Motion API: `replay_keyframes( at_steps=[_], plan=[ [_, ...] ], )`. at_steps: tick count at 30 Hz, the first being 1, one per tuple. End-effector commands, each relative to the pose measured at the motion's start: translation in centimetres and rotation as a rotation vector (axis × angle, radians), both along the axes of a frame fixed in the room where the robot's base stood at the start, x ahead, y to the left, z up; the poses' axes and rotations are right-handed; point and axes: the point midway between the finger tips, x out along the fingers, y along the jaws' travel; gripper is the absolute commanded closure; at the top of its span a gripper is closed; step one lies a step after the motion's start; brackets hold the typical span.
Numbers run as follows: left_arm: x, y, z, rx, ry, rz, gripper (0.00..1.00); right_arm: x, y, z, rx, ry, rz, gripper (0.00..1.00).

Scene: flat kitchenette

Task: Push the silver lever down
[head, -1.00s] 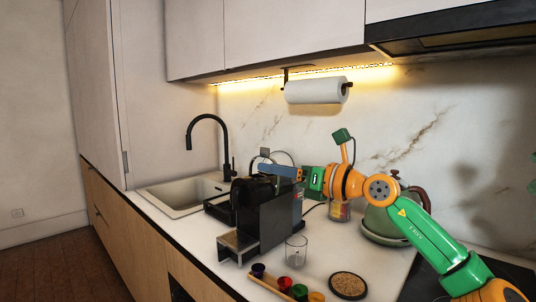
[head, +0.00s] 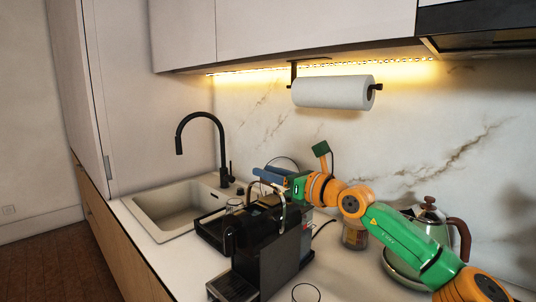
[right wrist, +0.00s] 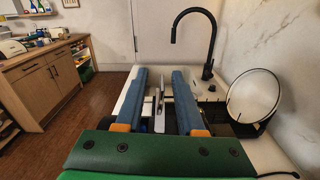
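The black coffee machine (head: 272,250) stands on the white counter, and its curved silver lever (head: 282,207) shows above its top. My right gripper (head: 268,174) is at the far side of the machine's top, with its blue fingers pointing left, close to the lever. I cannot tell whether they touch. In the right wrist view the two blue fingers (right wrist: 159,78) are apart. A thin silver piece (right wrist: 160,105), perhaps the lever, shows between them. My left gripper is not in view.
The sink (head: 178,207) with a black faucet (head: 180,130) lies left of the machine. A kettle (head: 430,222) and a jar (head: 354,236) stand to the right, near my right arm. A paper towel roll (head: 332,92) hangs above. A round plate (right wrist: 254,95) stands upright in the right wrist view.

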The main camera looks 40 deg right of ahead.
Motion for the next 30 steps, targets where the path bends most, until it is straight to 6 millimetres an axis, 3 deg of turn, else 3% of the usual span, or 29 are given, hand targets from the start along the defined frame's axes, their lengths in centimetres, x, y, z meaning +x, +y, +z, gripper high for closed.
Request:
replay_keyframes(
  at_steps=[8, 12, 30],
  plan=[
    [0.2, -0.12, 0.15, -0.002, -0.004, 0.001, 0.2, 0.06, 0.21, -0.03, -0.002, 0.0, 0.0, 0.62],
    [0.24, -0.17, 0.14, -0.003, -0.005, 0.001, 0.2, 0.04, 0.22, 0.01, -0.002, 0.0, 0.0, 1.0],
    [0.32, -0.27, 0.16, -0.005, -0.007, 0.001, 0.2, 0.04, 0.22, 0.03, -0.002, -0.001, 0.001, 1.0]
  ],
)
